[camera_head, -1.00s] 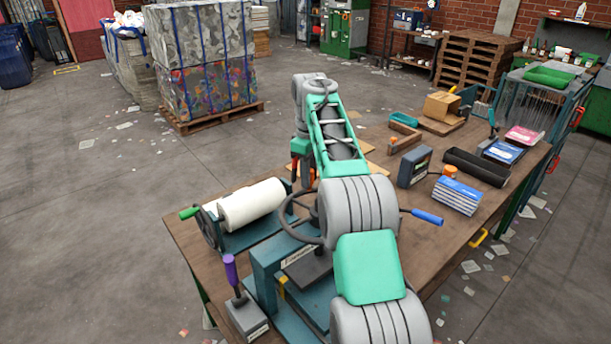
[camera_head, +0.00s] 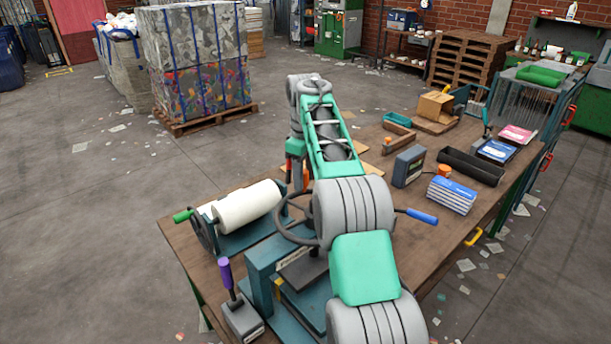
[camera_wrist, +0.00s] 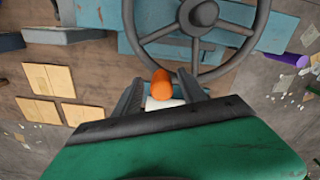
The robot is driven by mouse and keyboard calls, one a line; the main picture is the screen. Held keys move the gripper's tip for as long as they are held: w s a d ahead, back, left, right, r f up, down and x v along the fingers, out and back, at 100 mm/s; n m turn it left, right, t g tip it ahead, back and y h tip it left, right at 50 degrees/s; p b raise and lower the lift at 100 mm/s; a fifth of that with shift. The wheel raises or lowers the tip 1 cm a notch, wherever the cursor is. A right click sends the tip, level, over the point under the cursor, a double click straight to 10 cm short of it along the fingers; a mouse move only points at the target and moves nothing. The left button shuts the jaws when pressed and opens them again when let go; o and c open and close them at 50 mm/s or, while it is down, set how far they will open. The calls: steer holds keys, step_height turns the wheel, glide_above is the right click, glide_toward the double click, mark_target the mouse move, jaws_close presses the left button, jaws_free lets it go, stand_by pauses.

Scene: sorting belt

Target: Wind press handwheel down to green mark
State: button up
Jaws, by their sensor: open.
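The blue-green press (camera_head: 262,262) stands at the near end of the bench, partly hidden by my arm. Its dark handwheel (camera_head: 281,233) shows at the left of my arm. In the wrist view the spoked handwheel (camera_wrist: 137,40) fills the upper middle, its hub at the top. My gripper (camera_wrist: 160,79) is open near the wheel's lower rim, its fingers pointing toward it. An orange cylinder (camera_wrist: 161,84) shows between the fingers; I cannot tell whether it is fixed to the wheel or touched. A yellow piece (camera_head: 279,288) is on the press. I cannot make out a green mark.
A white roll on a stand (camera_head: 245,206) with a green handle lies left of the press. A purple-handled lever box (camera_head: 243,318) stands in front. A grey box (camera_head: 409,166), blue books (camera_head: 452,195) and a black tray (camera_head: 471,167) are to the right. Floor at left is mostly clear.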

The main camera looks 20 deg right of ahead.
step_height(320, 180, up, 8)
steer(key=p, duration=0.3)
steer(key=shift+f, duration=0.1)
steer(key=shift+a, duration=0.1)
steer(key=s+a+r+m+t, duration=0.1)
steer(key=s+a+r+m, duration=0.1)
steer(key=s+a+r, duration=0.3)
steer(key=s+a+f+m+t, duration=0.1)
steer(key=s+f, duration=0.3)
steer(key=s, duration=0.4)
steer(key=s+a+f+m+t+b, duration=0.1)
steer(key=s+a+f+m, duration=0.2)
steer(key=s+f, duration=0.2)
steer(key=s+a+f+m+t, duration=0.1)
steer(key=s+a+f, duration=0.2)
steer(key=s, duration=0.9)
steer(key=shift+f+m+t, duration=0.3)
steer(key=shift+f+m, duration=0.1)
steer(key=shift+f, duration=0.5)
steer(key=shift+a, duration=0.1)
